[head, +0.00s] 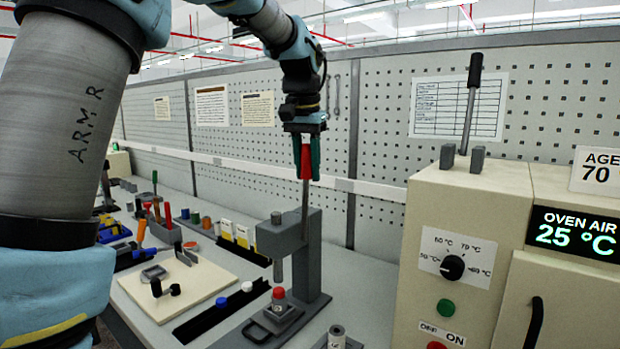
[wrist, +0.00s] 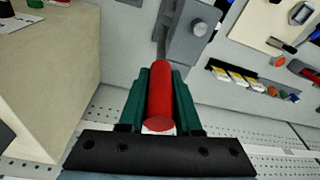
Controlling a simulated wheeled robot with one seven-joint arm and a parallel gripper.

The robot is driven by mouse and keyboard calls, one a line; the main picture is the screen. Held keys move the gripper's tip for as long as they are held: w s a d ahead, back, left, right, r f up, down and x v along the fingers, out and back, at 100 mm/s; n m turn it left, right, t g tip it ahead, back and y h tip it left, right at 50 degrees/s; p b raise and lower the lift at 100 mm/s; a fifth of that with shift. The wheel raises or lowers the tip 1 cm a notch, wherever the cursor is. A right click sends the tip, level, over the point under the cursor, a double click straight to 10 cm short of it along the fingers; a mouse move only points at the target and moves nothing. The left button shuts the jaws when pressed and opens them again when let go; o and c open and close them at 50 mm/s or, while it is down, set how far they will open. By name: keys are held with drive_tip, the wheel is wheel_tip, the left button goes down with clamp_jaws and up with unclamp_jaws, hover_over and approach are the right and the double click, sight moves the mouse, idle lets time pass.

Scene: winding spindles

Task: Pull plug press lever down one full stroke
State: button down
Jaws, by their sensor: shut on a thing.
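The plug press (head: 318,240) is a grey stand with a ram on the bench, and it also shows in the wrist view (wrist: 187,35). Its lever (head: 306,205) is a thin rod standing nearly upright with a red grip (head: 305,162) on top. My gripper (head: 306,170) is shut on the red grip, and the wrist view shows its green fingers on both sides of the red grip (wrist: 159,95). Below the ram (head: 278,268), a red-topped part (head: 279,294) sits in a grey fixture (head: 272,322) at the press base, with a gap between ram and part.
A beige oven cabinet (head: 455,235) with its own black-handled lever (head: 474,75) stands to the right. A cream board (head: 190,285) and a black rack (head: 215,325) with blue and white caps lie left of the press. A pegboard wall (head: 385,120) is behind.

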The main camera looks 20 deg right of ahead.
drive_tip(key=shift+w+d+r+y+p, duration=0.15)
drive_tip(key=shift+w+d+y+p, duration=0.35)
drive_tip(key=shift+p, duration=1.05)
drive_tip(key=shift+w+d+f+g+y+p, duration=0.15)
drive_tip(key=shift+d+p, duration=0.1)
drive_tip(key=shift+d, duration=0.15)
drive_tip(key=shift+w+d+f+g+y+p, duration=0.1)
drive_tip(key=shift+w+d+g+y+p, duration=0.1)
drive_tip(key=shift+d, duration=0.2)
drive_tip(key=shift+r, duration=0.1)
drive_tip(key=c, duration=1)
unclamp_jaws()
drive_tip(key=o, duration=0.4)
drive_tip(key=shift+s, duration=0.1)
wheel_tip(320, 180, up, 7)
drive_tip(key=shift+s+f, duration=0.15)
drive_tip(key=shift+f, duration=0.05)
